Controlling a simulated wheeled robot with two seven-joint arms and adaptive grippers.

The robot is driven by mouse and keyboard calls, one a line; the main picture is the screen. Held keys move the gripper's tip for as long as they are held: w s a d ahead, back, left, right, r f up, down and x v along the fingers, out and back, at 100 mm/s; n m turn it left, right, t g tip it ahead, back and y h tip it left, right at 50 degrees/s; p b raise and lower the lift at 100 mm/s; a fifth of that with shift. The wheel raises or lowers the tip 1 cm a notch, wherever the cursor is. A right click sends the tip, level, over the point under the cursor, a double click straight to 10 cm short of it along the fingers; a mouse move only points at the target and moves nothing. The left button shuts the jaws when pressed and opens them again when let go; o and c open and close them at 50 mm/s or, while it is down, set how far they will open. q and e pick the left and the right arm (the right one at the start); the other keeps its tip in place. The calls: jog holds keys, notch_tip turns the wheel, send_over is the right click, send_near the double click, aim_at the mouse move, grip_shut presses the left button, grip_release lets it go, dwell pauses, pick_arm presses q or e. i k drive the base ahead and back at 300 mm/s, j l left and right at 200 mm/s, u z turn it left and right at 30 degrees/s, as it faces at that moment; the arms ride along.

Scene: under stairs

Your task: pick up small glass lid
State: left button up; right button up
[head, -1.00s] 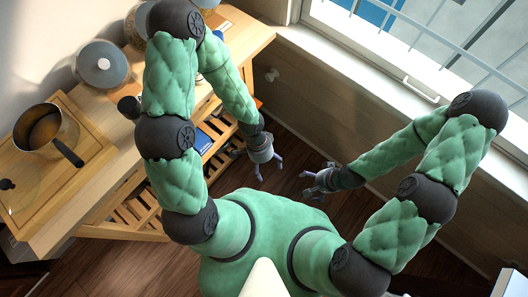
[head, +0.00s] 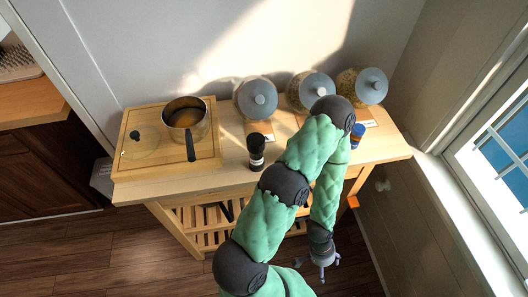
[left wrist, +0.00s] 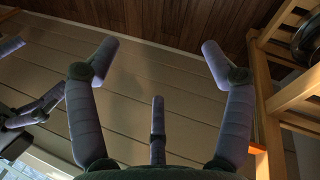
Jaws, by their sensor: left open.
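A small clear glass lid (head: 141,145) with a black knob lies on the left part of a wooden board, beside a steel pot. My left gripper (head: 322,268) hangs low in front of the table, to the right of and well away from the lid. In the left wrist view the left gripper's fingers (left wrist: 152,55) are spread wide with nothing between them. My right gripper (left wrist: 28,95) shows partly at the left edge of that view, its fingers apart and empty. The lid is not in the left wrist view.
The pot (head: 186,112) has its handle pointing forward. A dark-topped bottle (head: 256,153) stands near the table's front edge. Several grey-lidded jars (head: 312,90) line the back. A blue-capped item (head: 357,134) is to the right. Slatted shelving (head: 200,232) lies below the wooden tabletop (head: 228,172).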

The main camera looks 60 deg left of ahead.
aim_at(139, 143)
jog(key=u, duration=0.45)
jog(key=l+u, duration=0.15)
jog(key=u, duration=0.8)
jog(key=l+u, duration=0.1)
jog(key=u, duration=0.35)
jog(key=l+u, duration=0.1)
jog(key=u, duration=0.85)
jog(key=k+u, duration=0.1)
jog(key=u, duration=0.35)
jog(key=i+j+z, duration=0.1)
jog(key=j+z, duration=0.25)
jog(key=i+j+z, duration=0.1)
jog(key=z, duration=0.25)
jog(key=j+z, duration=0.35)
jog(key=i+j, duration=0.05)
